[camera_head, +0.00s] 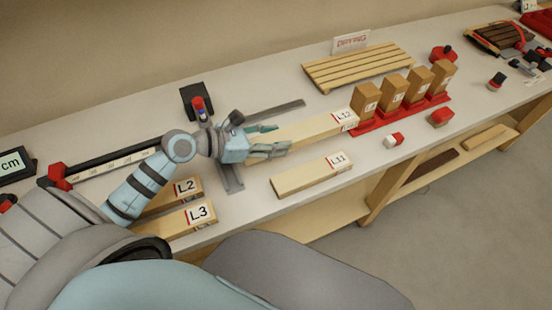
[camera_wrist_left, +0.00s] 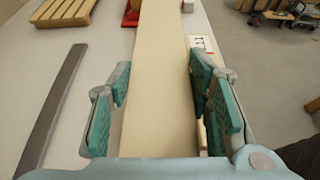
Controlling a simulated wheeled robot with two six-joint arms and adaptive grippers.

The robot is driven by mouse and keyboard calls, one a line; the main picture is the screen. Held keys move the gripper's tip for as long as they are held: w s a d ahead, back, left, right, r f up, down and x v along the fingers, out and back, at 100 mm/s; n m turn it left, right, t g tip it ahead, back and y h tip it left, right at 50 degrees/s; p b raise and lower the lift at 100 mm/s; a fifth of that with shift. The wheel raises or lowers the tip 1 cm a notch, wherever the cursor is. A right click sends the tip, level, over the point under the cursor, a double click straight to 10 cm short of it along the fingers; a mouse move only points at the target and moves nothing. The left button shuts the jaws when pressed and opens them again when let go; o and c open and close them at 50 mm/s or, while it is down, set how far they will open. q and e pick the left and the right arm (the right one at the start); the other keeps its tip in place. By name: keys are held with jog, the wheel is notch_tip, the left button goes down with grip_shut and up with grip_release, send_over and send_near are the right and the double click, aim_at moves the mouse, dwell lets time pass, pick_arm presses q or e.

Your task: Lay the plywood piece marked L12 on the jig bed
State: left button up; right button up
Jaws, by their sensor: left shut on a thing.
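The plywood piece marked L12 (camera_head: 318,128) is a long pale strip with a red-edged label at its far right end. My left gripper (camera_head: 268,140) is shut on its near end, one finger on each side. In the left wrist view the piece (camera_wrist_left: 163,110) runs straight away between the teal finger pads. Grey metal strips (camera_head: 275,111) lie behind and below the gripper, near a black block with a red-topped part (camera_head: 197,103); I cannot tell surely which part is the jig bed. My right gripper is not in view.
A piece marked L11 (camera_head: 305,176) lies in front of L12. Pieces marked L2 (camera_head: 160,198) and L3 (camera_head: 175,222) lie at the left. Upright wooden blocks (camera_head: 393,90) stand on a red base (camera_head: 405,113), close to L12's far end. A slatted drying rack (camera_head: 358,67) is behind.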

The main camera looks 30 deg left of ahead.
aim_at(274, 164)
pick_arm(q)
notch_tip(274, 164, down, 8)
jog(key=shift+w+r+b, duration=0.15)
jog(key=shift+r+b, duration=0.1)
jog(key=shift+b, duration=0.65)
jog(key=shift+r, duration=0.1)
jog(key=shift+f, duration=0.2)
jog(key=o, duration=1.2)
jog(key=shift+c, duration=0.2)
jog(key=shift+r, duration=0.1)
